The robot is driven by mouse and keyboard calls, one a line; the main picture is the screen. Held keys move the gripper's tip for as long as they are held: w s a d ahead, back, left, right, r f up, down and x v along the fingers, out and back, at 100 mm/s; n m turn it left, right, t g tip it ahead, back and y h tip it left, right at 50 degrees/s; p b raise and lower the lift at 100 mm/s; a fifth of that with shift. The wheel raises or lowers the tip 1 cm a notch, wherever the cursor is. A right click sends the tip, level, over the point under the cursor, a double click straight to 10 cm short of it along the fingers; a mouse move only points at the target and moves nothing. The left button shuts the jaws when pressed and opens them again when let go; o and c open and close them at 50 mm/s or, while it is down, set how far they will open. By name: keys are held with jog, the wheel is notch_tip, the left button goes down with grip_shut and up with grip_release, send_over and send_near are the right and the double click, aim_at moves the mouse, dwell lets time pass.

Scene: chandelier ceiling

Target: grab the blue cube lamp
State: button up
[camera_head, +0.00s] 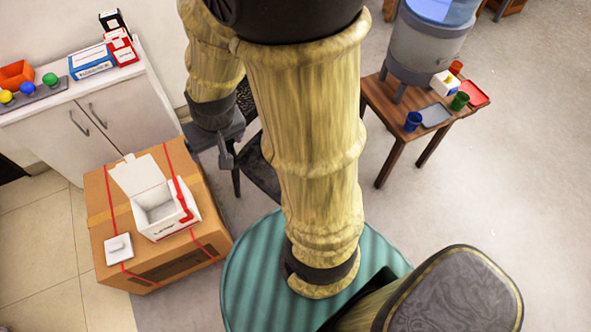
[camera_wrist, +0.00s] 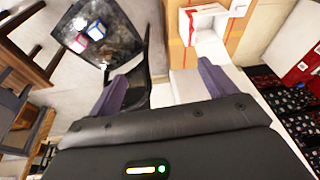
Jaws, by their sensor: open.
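Small glowing cubes rest on a dark, shiny surface in the wrist view. One looks pale blue (camera_wrist: 97,31) and is probably the blue cube lamp; a pink-red one (camera_wrist: 77,43) is beside it. In the head view my arm hides that spot, and I see no cube lamp there. My gripper (camera_wrist: 163,82) is open, with its two fingers apart and nothing between them. The cubes lie up and left of the fingers in the wrist view, well apart from them. In the head view the gripper (camera_head: 226,152) is left of my arm, partly hidden by it.
A cardboard box (camera_head: 150,268) with an open white box (camera_head: 158,205) on top stands at left, near a white cabinet (camera_head: 88,115). A wooden table (camera_head: 385,108) with cups and trays stands at upper right. A black chair (camera_wrist: 150,60) is near the gripper. Floor at right is clear.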

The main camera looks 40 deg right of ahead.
jog(key=w+d+f+m+t+h+b, duration=0.15)
jog(key=w+f+m+b, duration=0.4)
jog(key=f, duration=0.75)
jog(key=w+d+f+m+t+h+b, duration=0.1)
jog(key=w+d+f+m+h+b, duration=0.1)
jog(key=w+f+b, duration=0.65)
jog(key=s+d+f+m+g+h+b, duration=0.1)
jog(key=d+f+m+h+b, duration=0.1)
jog(key=f+b, duration=0.3)
jog(key=s+d+f+m+g+h+b, duration=0.2)
jog(key=d+f+h+b, duration=0.3)
jog(key=f, duration=0.6)
jog(key=s+d+f+m+g+h+b, duration=0.1)
jog(key=s+d+f+m+h+b, duration=0.1)
jog(key=f+b, duration=0.4)
notch_tip(320, 180, down, 3)
jog(key=shift+s+d+r+m+h+b, duration=0.15)
jog(key=shift+s+d+m+h+b, duration=0.2)
jog(key=shift+d+m+h, duration=0.55)
jog(key=shift+w+g, duration=0.1)
jog(key=shift+g, duration=0.15)
